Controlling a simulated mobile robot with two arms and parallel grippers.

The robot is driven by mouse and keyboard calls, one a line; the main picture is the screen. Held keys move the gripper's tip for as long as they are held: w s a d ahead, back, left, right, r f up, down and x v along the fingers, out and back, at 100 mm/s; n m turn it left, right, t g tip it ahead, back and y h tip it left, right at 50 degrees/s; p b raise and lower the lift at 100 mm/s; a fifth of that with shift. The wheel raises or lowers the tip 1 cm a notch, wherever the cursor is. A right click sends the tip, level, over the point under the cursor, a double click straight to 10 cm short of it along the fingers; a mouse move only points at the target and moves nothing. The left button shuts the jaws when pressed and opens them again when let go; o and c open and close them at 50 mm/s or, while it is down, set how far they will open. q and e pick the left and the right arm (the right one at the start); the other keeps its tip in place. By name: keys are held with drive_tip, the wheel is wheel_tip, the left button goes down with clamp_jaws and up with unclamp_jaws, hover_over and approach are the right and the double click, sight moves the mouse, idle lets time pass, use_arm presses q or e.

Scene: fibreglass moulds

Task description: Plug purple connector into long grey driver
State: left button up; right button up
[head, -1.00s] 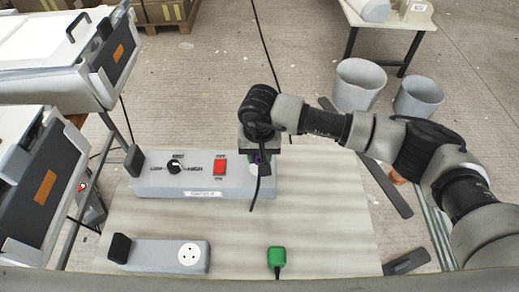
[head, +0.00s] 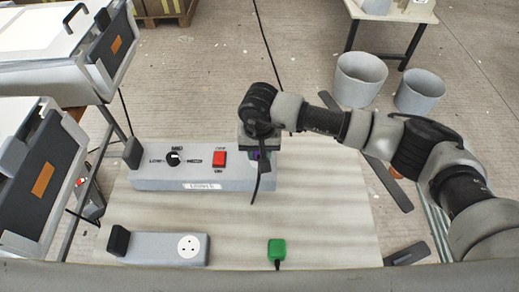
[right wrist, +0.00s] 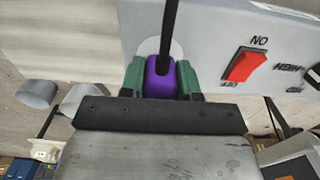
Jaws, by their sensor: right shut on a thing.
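The long grey driver (head: 205,183) lies across the table, with a black knob, a red switch and a dark end block at its left. My right gripper (head: 259,160) is over the driver's right end. It is shut on the purple connector (right wrist: 166,78), held between green fingers in the right wrist view, with a black cable running from it. A pale round socket (right wrist: 151,47) on the driver shows partly behind the connector and cable. The connector is at this socket, but I cannot tell whether it is seated. My left gripper is not in view.
A shorter grey driver (head: 155,249) with a white round socket lies at the table's front left. A green connector (head: 276,250) lies at front middle. The table (head: 325,215) is clear on the right. Two grey buckets (head: 360,78) stand on the floor beyond.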

drive_tip(key=shift+b, duration=0.4)
idle(0.8)
drive_tip(key=shift+b, duration=0.45)
idle(0.5)
drive_tip(key=shift+b, duration=0.45)
drive_tip(key=shift+f+b, duration=0.6)
drive_tip(key=shift+b, duration=0.1)
drive_tip(key=o, duration=0.9)
